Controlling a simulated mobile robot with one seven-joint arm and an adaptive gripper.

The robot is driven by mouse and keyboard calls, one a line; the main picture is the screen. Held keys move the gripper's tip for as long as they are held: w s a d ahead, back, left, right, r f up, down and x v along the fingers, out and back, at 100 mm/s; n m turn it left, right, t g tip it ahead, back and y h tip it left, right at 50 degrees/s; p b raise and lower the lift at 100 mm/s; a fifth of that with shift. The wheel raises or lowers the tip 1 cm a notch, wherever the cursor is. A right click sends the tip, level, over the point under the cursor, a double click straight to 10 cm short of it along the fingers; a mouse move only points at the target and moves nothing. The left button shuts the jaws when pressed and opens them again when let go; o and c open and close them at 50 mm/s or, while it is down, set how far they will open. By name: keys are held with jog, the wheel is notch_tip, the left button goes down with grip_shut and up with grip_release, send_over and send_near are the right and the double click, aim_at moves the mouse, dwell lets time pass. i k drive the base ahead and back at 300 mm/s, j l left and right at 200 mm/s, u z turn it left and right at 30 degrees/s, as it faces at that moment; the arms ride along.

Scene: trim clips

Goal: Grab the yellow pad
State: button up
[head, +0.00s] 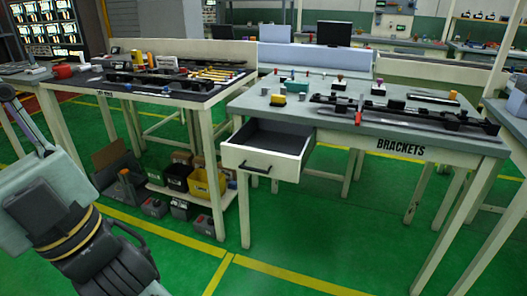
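The fingertips are not clearly visible, so I cannot see whether my gripper is open or holds anything.
An open, empty-looking drawer (262,165) juts out below the right table's left front. A long dark trim part (405,113) lies along that table. The left table (150,97) carries tools and dark parts. Bins, including a yellow one (207,184), stand beneath it. Green floor in front is clear.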

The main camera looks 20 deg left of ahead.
aim_at(278, 100)
jog(key=i+l+u, duration=0.65)
jog(key=l, duration=0.3)
jog(key=i+l+u, duration=0.2)
jog(key=l, duration=0.15)
jog(key=i+l+u, duration=0.25)
jog(key=l, duration=0.15)
jog(key=k, duration=0.1)
